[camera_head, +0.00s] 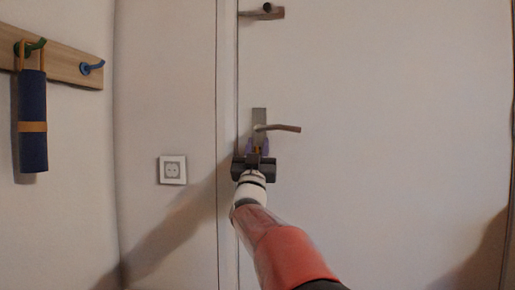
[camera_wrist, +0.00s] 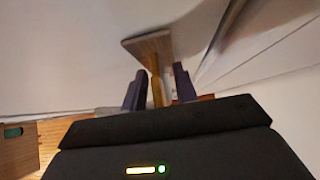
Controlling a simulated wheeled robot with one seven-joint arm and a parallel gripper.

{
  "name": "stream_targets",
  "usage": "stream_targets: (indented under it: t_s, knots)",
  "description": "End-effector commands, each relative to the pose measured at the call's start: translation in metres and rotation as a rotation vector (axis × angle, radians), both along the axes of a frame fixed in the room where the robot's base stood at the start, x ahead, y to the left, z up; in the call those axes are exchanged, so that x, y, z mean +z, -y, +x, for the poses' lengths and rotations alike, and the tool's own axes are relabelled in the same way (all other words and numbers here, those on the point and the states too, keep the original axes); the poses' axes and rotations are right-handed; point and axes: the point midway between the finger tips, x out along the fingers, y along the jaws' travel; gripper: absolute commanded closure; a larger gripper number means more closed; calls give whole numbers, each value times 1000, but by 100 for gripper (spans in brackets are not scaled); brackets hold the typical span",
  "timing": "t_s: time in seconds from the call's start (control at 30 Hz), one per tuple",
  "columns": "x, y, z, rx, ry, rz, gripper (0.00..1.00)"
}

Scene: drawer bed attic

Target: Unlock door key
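The white door (camera_head: 400,150) is closed, with a metal lock plate (camera_head: 260,114) and a brown lever handle (camera_head: 284,128) near its left edge. My gripper (camera_head: 258,147) is just below the handle, reaching toward the plate. A small yellow piece, seemingly the key, shows between its purple fingers. In the wrist view a brass-coloured shaft (camera_wrist: 156,88) stands between the fingers of my gripper (camera_wrist: 159,80), with a narrow gap visible on each side. The fingers look open around it. The keyhole is hidden.
A second lever (camera_head: 262,13) is higher on the door. On the left, a wooden rack (camera_head: 62,64) has a green and a blue hook and a hanging blue item (camera_head: 32,110). A socket (camera_head: 172,170) is on the wall. The door's right side is clear.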

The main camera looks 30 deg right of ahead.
Motion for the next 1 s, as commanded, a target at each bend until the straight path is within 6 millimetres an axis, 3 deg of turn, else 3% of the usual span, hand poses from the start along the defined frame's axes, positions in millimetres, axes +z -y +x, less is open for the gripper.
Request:
stream_targets:
  t_s: [0.53,1.0]
  knots:
    - [-51,-29,-41,1,-1,0,71]
    - [-55,-32,-45,0,0,0,71]
